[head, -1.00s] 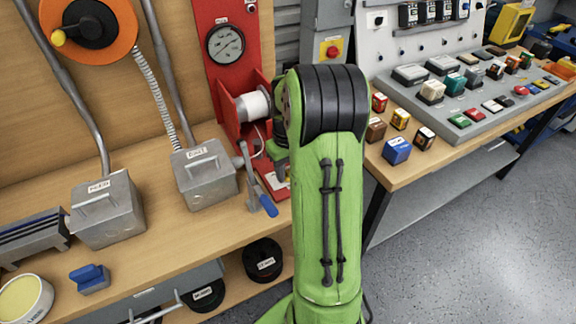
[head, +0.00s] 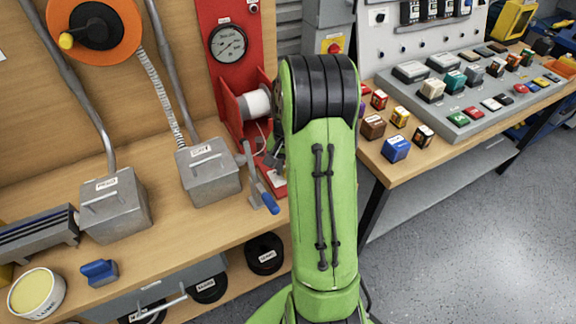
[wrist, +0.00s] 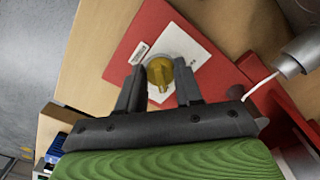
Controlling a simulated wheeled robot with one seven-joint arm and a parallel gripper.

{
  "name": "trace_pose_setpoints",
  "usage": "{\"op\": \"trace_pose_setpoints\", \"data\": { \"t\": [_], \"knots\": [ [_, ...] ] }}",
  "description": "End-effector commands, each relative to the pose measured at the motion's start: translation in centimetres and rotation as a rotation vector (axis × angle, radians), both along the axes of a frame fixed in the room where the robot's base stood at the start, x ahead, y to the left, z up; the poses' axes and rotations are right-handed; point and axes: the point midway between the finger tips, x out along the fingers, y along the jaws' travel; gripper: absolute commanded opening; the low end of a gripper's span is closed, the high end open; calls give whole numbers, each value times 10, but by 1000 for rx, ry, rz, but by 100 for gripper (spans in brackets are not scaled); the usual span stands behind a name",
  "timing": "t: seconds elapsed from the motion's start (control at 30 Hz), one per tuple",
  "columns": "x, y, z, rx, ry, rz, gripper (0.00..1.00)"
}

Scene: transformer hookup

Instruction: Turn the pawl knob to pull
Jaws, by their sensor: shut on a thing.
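The yellow-brass pawl knob (wrist: 160,72) shows in the wrist view on a white plate (wrist: 188,50) fixed to a red base (wrist: 140,35). My gripper (wrist: 160,82) has one dark finger on each side of the knob and is shut on it. A small grip ridge on the knob points down toward the gripper's palm. In the head view my green arm stands in front of the red winch stand (head: 232,70), and the knob is hidden behind it. Only a dark bit of my gripper shows left of the arm.
A lever with a blue handle (head: 270,203) stands close left of my arm. A white spool (head: 257,103) sits on the red stand above it, with a thin white cord (wrist: 262,84). Grey metal boxes (head: 208,172) are to the left. A control bench (head: 400,180) is to the right.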

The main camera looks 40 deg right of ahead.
Motion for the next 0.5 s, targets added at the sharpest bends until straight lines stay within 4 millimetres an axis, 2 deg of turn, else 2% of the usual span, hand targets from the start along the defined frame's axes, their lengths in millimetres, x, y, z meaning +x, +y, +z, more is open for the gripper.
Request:
{"op": "trace_pose_setpoints", "data": {
  "t": [0.5],
  "knots": [
    [1, 0, 0, -1, -2, -58, 5]
  ]
}}
